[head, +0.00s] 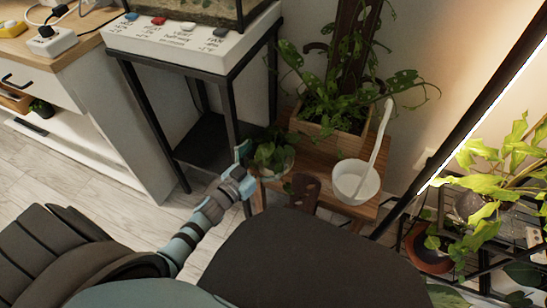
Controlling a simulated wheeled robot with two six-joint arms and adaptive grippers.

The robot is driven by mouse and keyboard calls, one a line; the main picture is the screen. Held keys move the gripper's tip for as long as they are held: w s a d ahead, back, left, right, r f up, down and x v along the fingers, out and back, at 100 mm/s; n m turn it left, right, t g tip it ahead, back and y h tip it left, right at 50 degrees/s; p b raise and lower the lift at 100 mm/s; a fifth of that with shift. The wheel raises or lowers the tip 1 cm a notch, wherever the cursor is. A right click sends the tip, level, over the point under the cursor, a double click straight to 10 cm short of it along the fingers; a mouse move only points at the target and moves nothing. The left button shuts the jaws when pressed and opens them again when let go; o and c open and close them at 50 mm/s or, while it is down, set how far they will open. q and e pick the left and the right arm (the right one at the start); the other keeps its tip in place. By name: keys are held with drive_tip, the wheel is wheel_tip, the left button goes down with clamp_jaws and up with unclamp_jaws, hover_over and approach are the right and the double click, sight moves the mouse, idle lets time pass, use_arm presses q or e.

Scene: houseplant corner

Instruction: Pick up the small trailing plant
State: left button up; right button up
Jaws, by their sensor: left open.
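The small trailing plant (272,154) has dark green leaves spilling over a pale pot. It stands on the left end of a low wooden stool (328,164). My left gripper (246,164) is just left of the pot, low at the stool's left edge. Its jaws are open, and one finger points up beside the leaves. I cannot tell whether a finger touches the pot. The gripper does not hold the plant. My right gripper is not in view.
A black-framed stand (200,70) with a tank rises behind left. A leafy plant (485,190) and lit pole (490,110) stand right.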

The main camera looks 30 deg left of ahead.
sight(273, 150)
use_arm(q)
drive_tip(key=x, duration=0.3)
drive_tip(key=shift+w+d+b, duration=0.15)
drive_tip(key=shift+w+b, duration=0.2)
drive_tip(key=shift+b, duration=0.05)
drive_tip(key=shift+r, duration=0.15)
drive_tip(key=c, duration=1.4)
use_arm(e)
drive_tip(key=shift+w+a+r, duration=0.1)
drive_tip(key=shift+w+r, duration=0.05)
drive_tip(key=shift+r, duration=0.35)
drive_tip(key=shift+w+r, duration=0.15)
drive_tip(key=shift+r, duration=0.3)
use_arm(q)
drive_tip(key=shift+o, duration=0.2)
drive_tip(key=shift+r, duration=0.1)
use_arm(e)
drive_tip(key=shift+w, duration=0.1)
